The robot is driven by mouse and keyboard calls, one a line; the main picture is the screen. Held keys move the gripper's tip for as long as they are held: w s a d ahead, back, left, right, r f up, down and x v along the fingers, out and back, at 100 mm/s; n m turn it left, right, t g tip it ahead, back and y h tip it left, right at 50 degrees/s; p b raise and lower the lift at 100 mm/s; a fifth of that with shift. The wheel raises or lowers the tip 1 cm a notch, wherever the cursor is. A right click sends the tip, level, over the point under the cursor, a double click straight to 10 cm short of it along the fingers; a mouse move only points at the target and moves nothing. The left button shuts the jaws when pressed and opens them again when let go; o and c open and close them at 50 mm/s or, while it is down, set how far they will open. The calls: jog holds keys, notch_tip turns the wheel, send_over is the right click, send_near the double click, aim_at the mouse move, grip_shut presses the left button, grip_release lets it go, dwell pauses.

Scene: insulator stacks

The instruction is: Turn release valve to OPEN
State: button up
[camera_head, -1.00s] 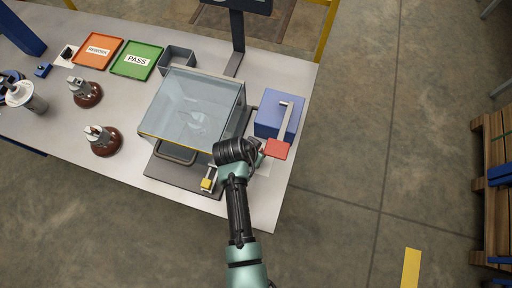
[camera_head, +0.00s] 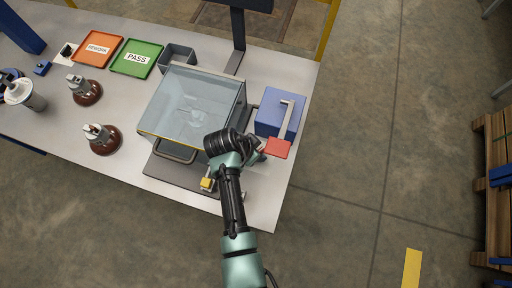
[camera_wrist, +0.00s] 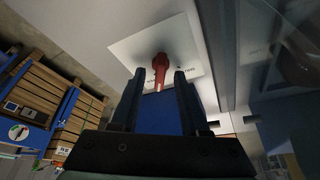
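The release valve shows in the wrist view as a red handle (camera_wrist: 160,64) on a white plate (camera_wrist: 160,45) with small dark lettering, too blurred to read. My gripper (camera_wrist: 158,76) has its two dark fingers apart, one on each side of the handle's line. The handle's near end lies at the gap between the fingertips, and I cannot tell whether either finger touches it. In the head view my gripper is mostly hidden by my wrist, beside the front right corner of the clear-lidded chamber (camera_head: 195,105). The valve is hidden there.
A blue box (camera_head: 280,112) with a lever and red pad (camera_head: 278,148) stands close right of my gripper. A yellow-tipped latch (camera_head: 206,183) is at the chamber's front. Green (camera_head: 137,58) and orange (camera_head: 99,49) trays and brown-based insulators (camera_head: 104,140) are to the left.

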notch_tip(320, 180, up, 10)
dwell(0.6)
